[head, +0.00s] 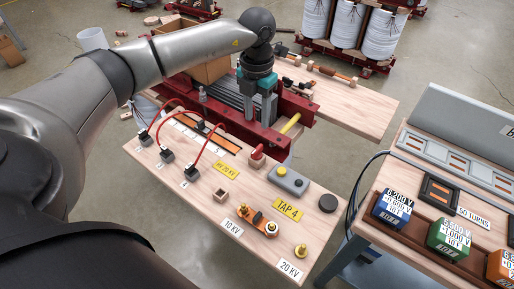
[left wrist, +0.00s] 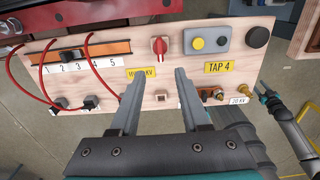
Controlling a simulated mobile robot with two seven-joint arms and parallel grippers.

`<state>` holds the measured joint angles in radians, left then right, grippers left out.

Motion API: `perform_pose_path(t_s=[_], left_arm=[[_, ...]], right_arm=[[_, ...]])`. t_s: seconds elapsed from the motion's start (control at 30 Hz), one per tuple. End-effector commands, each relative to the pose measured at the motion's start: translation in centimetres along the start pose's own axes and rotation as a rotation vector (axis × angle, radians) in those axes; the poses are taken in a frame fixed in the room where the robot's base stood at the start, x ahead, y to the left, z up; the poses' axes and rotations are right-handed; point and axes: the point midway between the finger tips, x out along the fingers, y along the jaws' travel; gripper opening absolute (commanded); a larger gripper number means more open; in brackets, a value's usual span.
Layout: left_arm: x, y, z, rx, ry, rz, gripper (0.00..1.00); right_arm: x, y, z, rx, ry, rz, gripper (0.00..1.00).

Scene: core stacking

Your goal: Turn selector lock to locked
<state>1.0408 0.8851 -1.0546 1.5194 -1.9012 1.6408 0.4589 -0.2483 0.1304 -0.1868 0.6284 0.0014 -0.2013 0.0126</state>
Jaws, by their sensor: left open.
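A red knob, which I take to be the selector lock (head: 257,152), stands on the wooden panel beside the numbered slot; it also shows in the left wrist view (left wrist: 160,46), with a pale handle stripe that looks upright. The numbered selector (left wrist: 70,56) with a black slider lies to its left. My left gripper (head: 256,108) is above the far part of the bench; its open, empty fingers (left wrist: 159,72) point toward the panel, apart from the knob. What seems to be my right gripper (left wrist: 268,96) is small at the panel's right edge; its jaws are unclear.
Red cables (head: 190,150) loop from black plugs over the panel's left part. A grey box with a yellow button (head: 287,180), a TAP 4 label (head: 288,210) and a black round knob (head: 328,203) lie to the right. A second bench holds coloured blocks (head: 393,207).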

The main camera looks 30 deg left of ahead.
Motion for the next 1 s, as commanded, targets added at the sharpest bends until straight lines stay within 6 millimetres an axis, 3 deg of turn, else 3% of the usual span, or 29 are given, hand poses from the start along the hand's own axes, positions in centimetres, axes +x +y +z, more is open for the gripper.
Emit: perform_pose_path(t_s=[0.03,0.33,0.4,0.7,1.0], left_arm=[[1.5,0.0,-0.1,-0.001,0.004,0.000,0.46],[8.0,0.0,-0.1,0.000,0.002,0.000,0.46],[8.7,-0.1,0.0,0.000,0.000,-0.001,0.46],[11.6,0.0,0.0,0.000,0.000,0.000,0.46],[12.2,0.0,0.0,0.001,-0.001,0.000,0.46]], right_arm=[[0.5,0.0,-0.1,0.001,0.004,0.000,0.50],[2.3,0.7,-1.4,0.006,0.031,0.012,0.50],[2.1,1.3,-2.9,0.007,0.043,0.019,0.50],[1.9,0.1,-4.6,0.008,0.039,0.005,0.50],[1.8,-0.2,-4.9,0.008,0.037,0.001,0.50]])
